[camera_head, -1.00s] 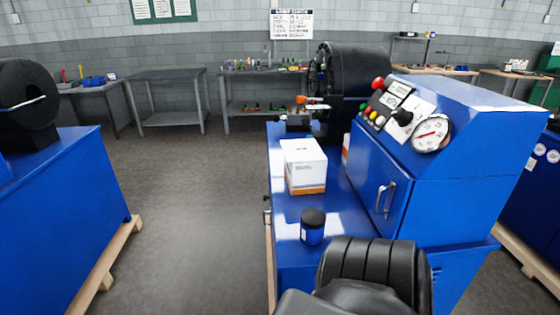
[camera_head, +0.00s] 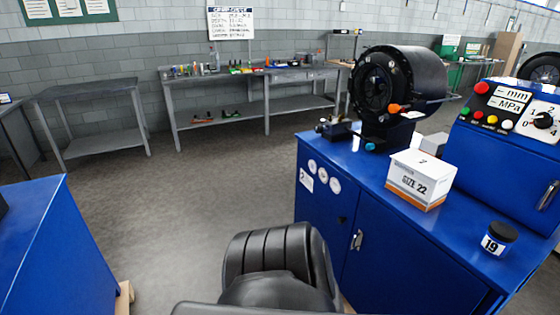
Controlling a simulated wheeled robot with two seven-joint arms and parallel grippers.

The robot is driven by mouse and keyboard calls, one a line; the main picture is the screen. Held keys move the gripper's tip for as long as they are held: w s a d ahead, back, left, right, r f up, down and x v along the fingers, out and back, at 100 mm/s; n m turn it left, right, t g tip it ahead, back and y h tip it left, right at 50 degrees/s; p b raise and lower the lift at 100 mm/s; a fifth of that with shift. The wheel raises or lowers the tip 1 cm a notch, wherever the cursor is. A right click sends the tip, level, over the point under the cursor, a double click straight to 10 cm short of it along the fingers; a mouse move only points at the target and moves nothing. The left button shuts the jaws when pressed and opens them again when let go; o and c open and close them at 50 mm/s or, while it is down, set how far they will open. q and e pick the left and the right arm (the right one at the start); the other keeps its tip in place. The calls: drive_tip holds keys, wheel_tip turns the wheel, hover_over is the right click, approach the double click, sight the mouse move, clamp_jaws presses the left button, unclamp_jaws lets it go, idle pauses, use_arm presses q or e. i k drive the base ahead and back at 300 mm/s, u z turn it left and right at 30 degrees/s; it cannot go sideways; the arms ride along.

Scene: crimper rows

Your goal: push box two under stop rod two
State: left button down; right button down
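A thin rod with an orange end (camera_head: 395,107) sticks out at the front of that head, above and behind the carton. The carton is apart from it. A small label on the bench's front (camera_head: 306,180) seems to read 2. Neither of my grippers is in view; a black ribbed part of my own arm shows at the bottom middle.
A dark jar marked 19 (camera_head: 495,238) stands right of the carton near the bench edge. A grey block (camera_head: 434,143) sits behind the carton. The control console (camera_head: 510,140) rises at right. Another blue bench (camera_head: 55,245) is at left, with open floor (camera_head: 185,215) between.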

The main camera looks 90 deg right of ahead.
sight(425, 194)
drive_tip(key=i, duration=0.35)
drive_tip(key=z, duration=2.7)
